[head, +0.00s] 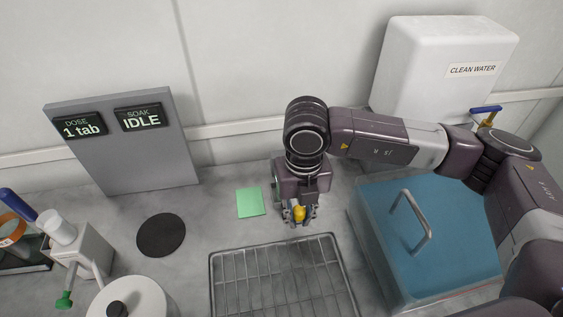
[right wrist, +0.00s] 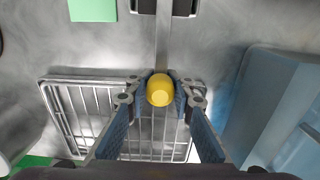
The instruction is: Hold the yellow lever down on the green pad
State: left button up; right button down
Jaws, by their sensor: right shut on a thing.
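The yellow lever's rounded knob (head: 299,213) shows between the fingers of my right gripper (head: 300,217) in the head view. In the right wrist view, my right gripper (right wrist: 160,98) is shut on the yellow knob (right wrist: 160,90), with a blue-padded finger on each side. A thin metal bar runs from the knob toward a dark block at the top edge. The green pad (head: 250,202) lies flat on the counter, left of the gripper and apart from it. The pad also shows at the top left of the wrist view (right wrist: 93,9). My left gripper is not in view.
A wire rack (head: 213,290) lies in front of the gripper. A blue-filled clear tub (head: 372,235) with a handle stands to the right. A dark round mat (head: 161,235), a white lidded pot (head: 135,295) and a grey display panel (head: 135,160) reading "IDLE" are left.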

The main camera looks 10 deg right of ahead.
jog(key=shift+w, duration=0.1)
jog(key=shift+w+r+p, duration=0.2)
jog(key=shift+r+p, duration=0.15)
jog(key=shift+r, duration=0.55)
jog(key=shift+w+r+p, duration=0.2)
jog(key=shift+r+p, duration=0.15)
jog(key=shift+r, duration=0.55)
jog(key=shift+w+r+p, duration=0.35)
jog(key=shift+r+p, duration=0.05)
jog(key=shift+r, duration=0.35)
jog(key=shift+w+r+p, duration=0.3)
jog(key=shift+r+p, duration=0.05)
jog(key=shift+r, duration=0.4)
jog(key=shift+w+r+p, duration=0.35)
jog(key=shift+w+r, duration=0.15)
jog(key=shift+r, duration=0.4)
